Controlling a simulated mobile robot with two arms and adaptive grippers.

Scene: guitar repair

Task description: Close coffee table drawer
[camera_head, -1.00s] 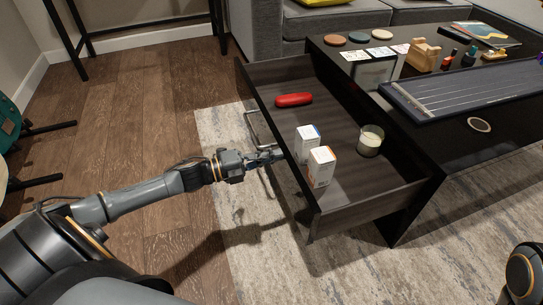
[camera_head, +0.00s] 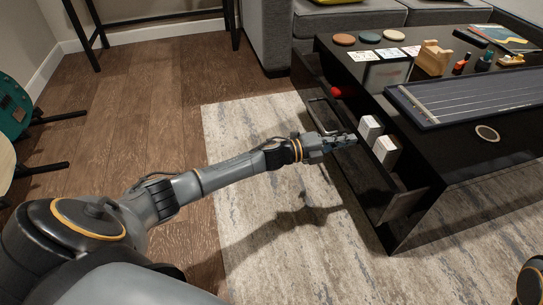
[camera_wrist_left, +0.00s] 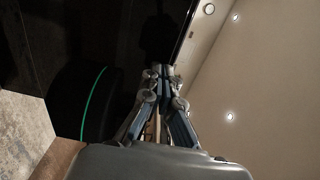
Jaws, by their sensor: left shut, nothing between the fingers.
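The black coffee table (camera_head: 450,165) stands at the right in the head view. In the drawer, two white boxes (camera_head: 387,151) and the end of a red item (camera_head: 336,92) show; the rest of the inside is hidden under the tabletop. The drawer's handle (camera_head: 318,105) shows in part behind my arm. My left gripper (camera_head: 350,139) is shut and empty, with its fingertips at the drawer front. The left wrist view shows its fingers together (camera_wrist_left: 162,75) near a dark surface. My right gripper is out of view.
The tabletop holds a stringed instrument (camera_head: 470,95), round discs (camera_head: 372,39), cards (camera_head: 390,52) and a wooden holder (camera_head: 433,58). A grey sofa (camera_head: 267,35) stands behind. The rug (camera_head: 270,210) before the drawer is clear. A green chair (camera_head: 14,110) is at the left edge.

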